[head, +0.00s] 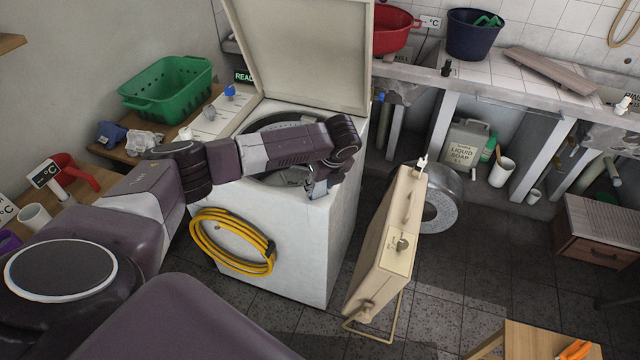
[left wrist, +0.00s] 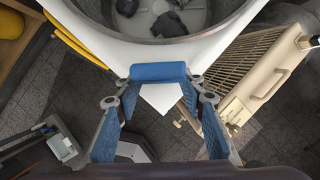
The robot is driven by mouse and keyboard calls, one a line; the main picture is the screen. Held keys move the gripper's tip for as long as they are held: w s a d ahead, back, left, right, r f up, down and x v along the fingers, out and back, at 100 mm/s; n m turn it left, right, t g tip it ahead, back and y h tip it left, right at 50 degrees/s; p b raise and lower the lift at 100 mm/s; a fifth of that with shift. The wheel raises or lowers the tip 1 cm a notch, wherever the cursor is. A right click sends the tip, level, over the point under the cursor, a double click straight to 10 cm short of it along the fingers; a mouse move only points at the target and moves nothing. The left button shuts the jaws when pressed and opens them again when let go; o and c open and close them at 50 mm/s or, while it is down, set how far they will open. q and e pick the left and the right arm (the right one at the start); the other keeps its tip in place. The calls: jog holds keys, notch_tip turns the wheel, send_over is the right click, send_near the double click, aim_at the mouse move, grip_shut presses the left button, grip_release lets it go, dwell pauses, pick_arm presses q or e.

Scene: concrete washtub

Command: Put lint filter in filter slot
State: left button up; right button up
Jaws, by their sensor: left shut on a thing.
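My left gripper (head: 318,188) points down at the front right corner of the white top-loading washing machine (head: 265,220). In the left wrist view its two fingers (left wrist: 160,85) are shut on a blue bar-shaped piece (left wrist: 158,72), which I take to be the lint filter. The piece lies across between the fingertips, over the machine's white corner and close to the drum rim; I cannot tell whether it touches. The machine's lid (head: 305,50) stands open above the round drum opening (head: 262,125). I cannot make out the filter slot. My right gripper is not in view.
A cream oil-type heater (head: 385,245) stands close to the machine's right side. A yellow hose (head: 232,240) hangs coiled on its front. A green basket (head: 168,88) is at the left. A concrete counter (head: 480,88) runs along the back.

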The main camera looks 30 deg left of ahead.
pick_arm(q)
jog(key=o, duration=1.2)
